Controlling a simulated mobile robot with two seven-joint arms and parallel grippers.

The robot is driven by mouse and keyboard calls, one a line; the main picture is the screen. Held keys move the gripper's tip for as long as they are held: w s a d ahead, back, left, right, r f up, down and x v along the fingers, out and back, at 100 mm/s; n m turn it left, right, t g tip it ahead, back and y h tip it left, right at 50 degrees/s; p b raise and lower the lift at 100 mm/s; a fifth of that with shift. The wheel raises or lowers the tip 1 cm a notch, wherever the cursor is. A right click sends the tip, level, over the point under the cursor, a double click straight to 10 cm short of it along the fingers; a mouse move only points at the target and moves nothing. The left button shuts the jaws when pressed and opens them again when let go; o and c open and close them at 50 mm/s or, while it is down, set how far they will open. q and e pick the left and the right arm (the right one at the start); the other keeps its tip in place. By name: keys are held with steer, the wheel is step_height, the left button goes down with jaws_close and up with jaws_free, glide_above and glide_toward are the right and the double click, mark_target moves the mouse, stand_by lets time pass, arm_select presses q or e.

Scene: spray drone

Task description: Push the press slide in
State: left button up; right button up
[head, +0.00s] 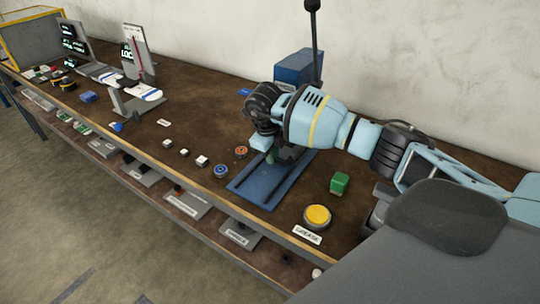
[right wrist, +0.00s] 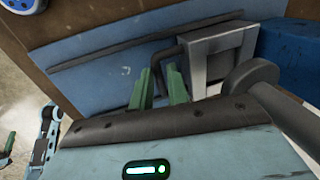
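The press (head: 256,186) shows in the head view as a long blue base plate with dark rails, lying on the bench under my right gripper (head: 275,156). The right wrist view shows a grey metal block (right wrist: 222,57) with a dark bent handle (right wrist: 170,54) on its left side, on the blue plate. My right gripper (right wrist: 160,88) has green fingers beside this handle. The fingers stand apart with a gap between them; part of the handle is hidden behind them, so contact is unclear. A green finger-like piece at the wrist view's left edge may be my left gripper (right wrist: 8,144).
The bench's front edge (head: 180,178) is close.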

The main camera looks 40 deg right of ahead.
steer(key=o, duration=0.3)
steer(key=shift+d, duration=0.25)
steer(key=shift+o, duration=0.2)
steer(key=shift+a, duration=0.1)
steer(key=shift+a+r, duration=0.1)
steer(key=shift+r, duration=0.15)
steer(key=v, duration=0.7)
steer(key=shift+r, duration=0.25)
